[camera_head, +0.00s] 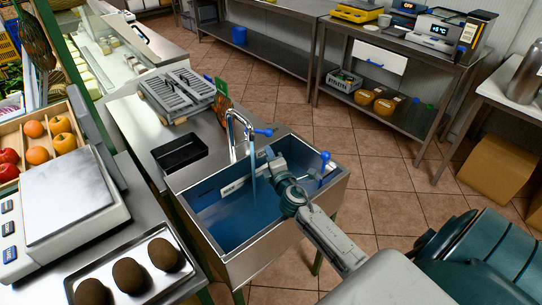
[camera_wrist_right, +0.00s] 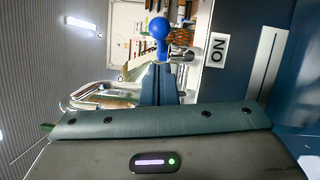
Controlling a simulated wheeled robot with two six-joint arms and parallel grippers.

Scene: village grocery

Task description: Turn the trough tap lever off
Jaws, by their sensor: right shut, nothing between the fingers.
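The metal trough (camera_head: 276,248) has a curved tap (camera_head: 231,135) at its back, with a thin stream of water (camera_head: 253,185) falling from the spout. A blue lever (camera_head: 264,132) sticks out to the right of the tap. My right gripper (camera_head: 268,153) is over the trough, close to the tap, with nothing held. In the right wrist view, the shut fingers (camera_wrist_right: 158,72) point at a blue ball-ended lever (camera_wrist_right: 160,28) just past their tips; contact cannot be told. A white "ON" label (camera_wrist_right: 216,50) sits beside it. My left gripper is out of view.
A blue ball-topped handle (camera_head: 325,156) stands at the trough's right side. A black tray (camera_head: 180,153) and a grey slatted device (camera_head: 178,92) sit on the counter left of the tap. A scale (camera_head: 68,195) is further left. Tiled floor (camera_head: 385,205) lies open to the right.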

